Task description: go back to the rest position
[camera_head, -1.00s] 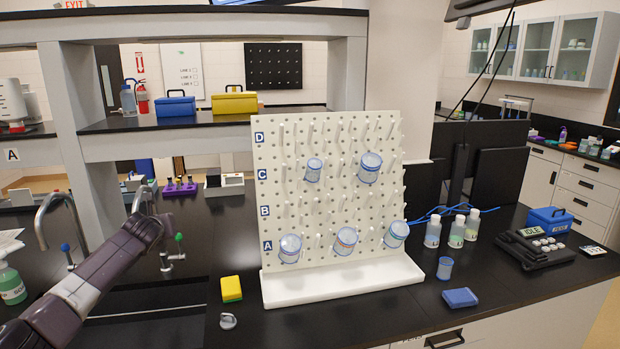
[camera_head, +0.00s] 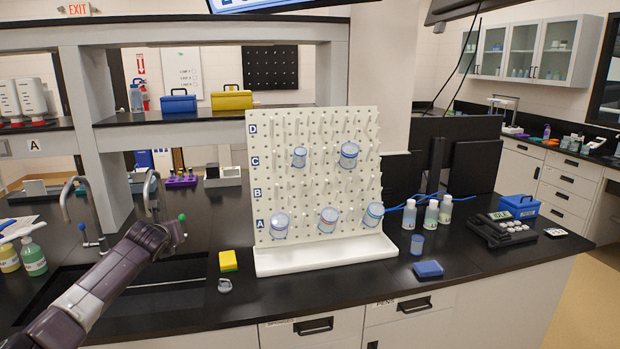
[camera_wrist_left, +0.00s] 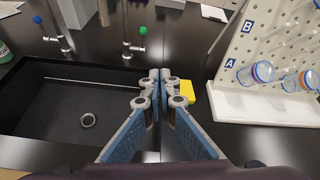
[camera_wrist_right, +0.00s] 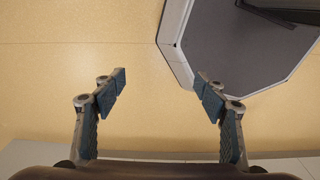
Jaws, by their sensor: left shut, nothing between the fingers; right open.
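My left arm comes in from the left in the head view, with its wrist over the sink near the taps. My left gripper (camera_wrist_left: 160,85) is shut and empty in the left wrist view, above the counter between the sink and the pegboard. A tap with a green knob (camera_wrist_left: 143,30) and one with a blue knob (camera_wrist_left: 38,19) stand beyond it, apart from the fingers. My right gripper (camera_wrist_right: 162,85) is open and empty in the right wrist view, over the tan floor. It does not show in the head view.
The white pegboard (camera_head: 285,180) carries several beakers and stands in a white tray (camera_head: 320,258). A yellow sponge (camera_head: 228,261), a blue sponge (camera_head: 428,269) and bottles (camera_head: 431,215) are on the black counter. The sink (camera_wrist_left: 50,118) is left of my left gripper. The counter's front edge is clear.

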